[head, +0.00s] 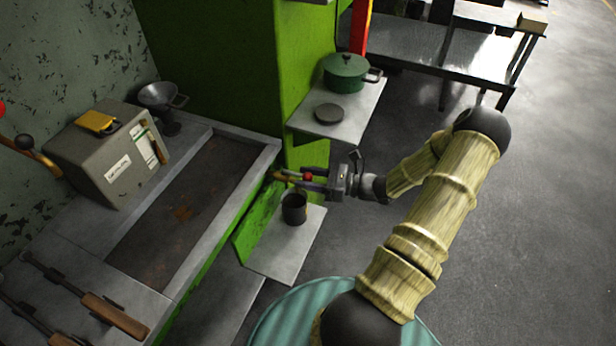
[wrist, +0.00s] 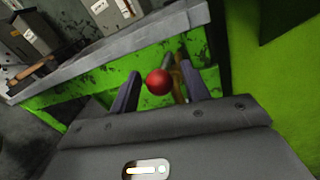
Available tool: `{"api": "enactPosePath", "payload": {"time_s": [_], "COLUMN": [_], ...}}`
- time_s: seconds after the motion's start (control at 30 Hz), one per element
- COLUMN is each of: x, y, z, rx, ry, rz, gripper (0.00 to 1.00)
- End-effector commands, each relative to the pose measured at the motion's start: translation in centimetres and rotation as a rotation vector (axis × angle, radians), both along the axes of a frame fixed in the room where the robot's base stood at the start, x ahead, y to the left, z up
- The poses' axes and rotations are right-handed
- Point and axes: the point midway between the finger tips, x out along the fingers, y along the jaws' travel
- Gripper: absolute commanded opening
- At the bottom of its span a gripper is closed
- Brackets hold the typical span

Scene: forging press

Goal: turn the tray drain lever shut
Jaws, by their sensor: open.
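The drain lever's red ball knob (wrist: 159,82) sits between the two fingers of my open gripper (wrist: 161,88) in the wrist view, with a gap on each side. A brass-coloured part (wrist: 179,80) shows just behind the knob, against the green side of the bench. In the head view my gripper (head: 302,180) reaches the right end of the tray (head: 185,205) from the right, and the red knob (head: 307,176) shows at its fingers. The tray is a rusty brown recess with a grey rim. The lever's arm is mostly hidden, so its angle is unclear.
A dark mug (head: 294,209) stands on a grey shelf (head: 272,255) just below my gripper. A green pot (head: 346,72) and a dark disc (head: 329,113) are on a higher shelf behind. A green column (head: 305,60) rises close by. Open floor lies to the right.

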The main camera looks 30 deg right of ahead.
Motion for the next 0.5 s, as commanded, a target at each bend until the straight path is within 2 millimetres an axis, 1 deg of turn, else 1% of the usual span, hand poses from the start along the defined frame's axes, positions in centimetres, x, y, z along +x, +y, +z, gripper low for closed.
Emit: {"api": "enactPosePath", "payload": {"time_s": [0.23,0.27,0.3,0.47,0.5], "x": [0.05,0.05,0.04,0.04,0.03], "y": [0.06,0.06,0.05,0.05,0.04], "z": [-0.01,-0.01,-0.01,0.00,0.00], "rx": [0.001,0.001,0.001,0.001,0.001], "ry": [0.001,0.001,0.001,0.001,0.001], "rz": [0.000,0.000,0.000,0.000,0.000], "gripper": [0.47,0.43,0.35,0.03,0.00]}}
